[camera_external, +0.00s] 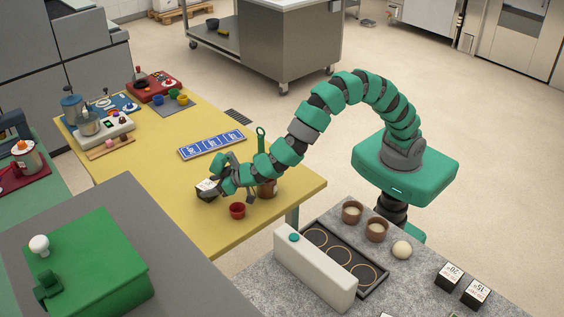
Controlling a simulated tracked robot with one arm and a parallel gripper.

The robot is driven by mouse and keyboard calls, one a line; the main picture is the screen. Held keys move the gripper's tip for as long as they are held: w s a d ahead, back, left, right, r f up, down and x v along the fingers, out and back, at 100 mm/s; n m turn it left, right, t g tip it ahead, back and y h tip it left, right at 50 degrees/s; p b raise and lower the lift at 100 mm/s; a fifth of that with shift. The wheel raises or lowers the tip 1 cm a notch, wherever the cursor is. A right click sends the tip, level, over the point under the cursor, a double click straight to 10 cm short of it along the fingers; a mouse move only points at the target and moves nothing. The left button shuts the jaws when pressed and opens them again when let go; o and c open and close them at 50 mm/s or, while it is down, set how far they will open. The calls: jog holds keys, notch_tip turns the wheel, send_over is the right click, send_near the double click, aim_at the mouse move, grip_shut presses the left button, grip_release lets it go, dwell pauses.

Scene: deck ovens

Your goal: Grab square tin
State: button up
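A small square box (205,188) with a white marked top and dark sides sits on the yellow table; it may be the square tin, but I cannot tell for sure. My gripper (222,184) is low over the table, right beside this box, and partly covers its right side. I cannot tell whether the fingers touch the box or are around it. The finger opening is too small and hidden to read.
A red cup (237,211) stands close in front of my gripper. A brown pot (267,188) with a green-handled tool is just right. A blue panel (212,144) lies behind. Similar black-and-white boxes (450,275) stand on the grey counter. The table's front left is clear.

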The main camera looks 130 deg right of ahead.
jog(key=c, duration=0.5)
